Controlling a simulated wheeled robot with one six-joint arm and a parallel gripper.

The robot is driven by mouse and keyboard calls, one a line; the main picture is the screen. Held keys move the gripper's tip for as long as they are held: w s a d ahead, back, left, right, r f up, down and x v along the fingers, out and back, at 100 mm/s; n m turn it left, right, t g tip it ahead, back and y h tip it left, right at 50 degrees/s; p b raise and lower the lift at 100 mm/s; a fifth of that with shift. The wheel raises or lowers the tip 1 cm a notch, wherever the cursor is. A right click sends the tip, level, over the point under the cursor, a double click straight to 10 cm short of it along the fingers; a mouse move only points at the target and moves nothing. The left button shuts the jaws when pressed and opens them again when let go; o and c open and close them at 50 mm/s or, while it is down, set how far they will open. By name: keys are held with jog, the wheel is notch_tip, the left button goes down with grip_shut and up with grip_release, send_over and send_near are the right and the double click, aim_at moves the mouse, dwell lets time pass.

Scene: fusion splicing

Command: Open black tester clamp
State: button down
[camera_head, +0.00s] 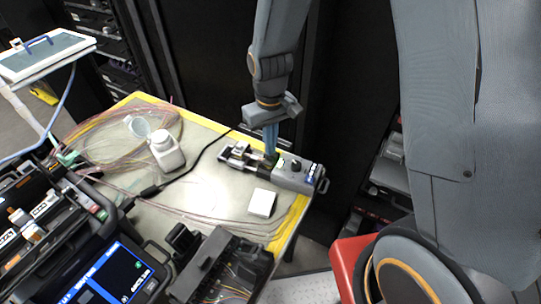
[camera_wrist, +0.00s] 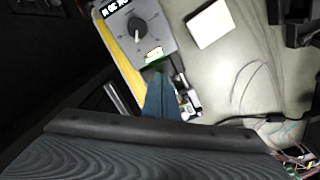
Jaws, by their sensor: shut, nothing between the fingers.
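The tester (camera_head: 298,172) is a grey device with a black knob, lying near the right end of the table. Its clamp end (camera_head: 238,155), with dark and metal parts, points left. In the wrist view the tester (camera_wrist: 143,28) shows its knob, a small display and a green-lit spot. My gripper (camera_head: 270,152) points down with its blue fingers shut and empty, right at the middle of the tester beside the clamp part. In the wrist view the fingertips (camera_wrist: 157,72) are close to the green spot. The fingers hide part of the clamp, so I cannot tell whether it is open or whether they touch it.
A white square block (camera_head: 262,203) lies in front of the tester. A white bottle (camera_head: 166,151) and coiled fibres (camera_head: 103,135) are on the left of the yellow-edged table (camera_head: 210,195). The splicer with a blue screen (camera_head: 118,272) and an open black box (camera_head: 225,265) stand in front.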

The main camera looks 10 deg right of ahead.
notch_tip(320, 180, up, 8)
jog(key=w+d+p, duration=0.1)
jog(key=w+p, duration=0.1)
jog(key=p, duration=0.4)
jog(key=shift+w+d+r, duration=0.15)
jog(key=shift+w+d, duration=0.1)
jog(key=shift+d, duration=0.05)
dwell(1.0)
jog(key=s+d+r+m+b, duration=0.2)
jog(key=s+d+b, duration=0.1)
jog(key=s+d, duration=0.2)
jog(key=shift+s+d+t+b, duration=0.2)
jog(key=shift+d+t+b, duration=0.2)
jog(key=shift+d, duration=0.2)
jog(key=c, duration=2.5)
grip_release()
jog(key=s+d, duration=0.1)
jog(key=s, duration=0.1)
jog(key=s+d+m+b, duration=0.1)
jog(key=s, duration=0.1)
jog(key=s+d+m+b, duration=0.1)
jog(key=s, duration=0.1)
jog(key=shift+d+t, duration=0.3)
jog(key=o, duration=0.7)
jog(key=shift+s+d+r, duration=0.1)
jog(key=shift+s, duration=0.1)
jog(key=shift+o, duration=0.2)
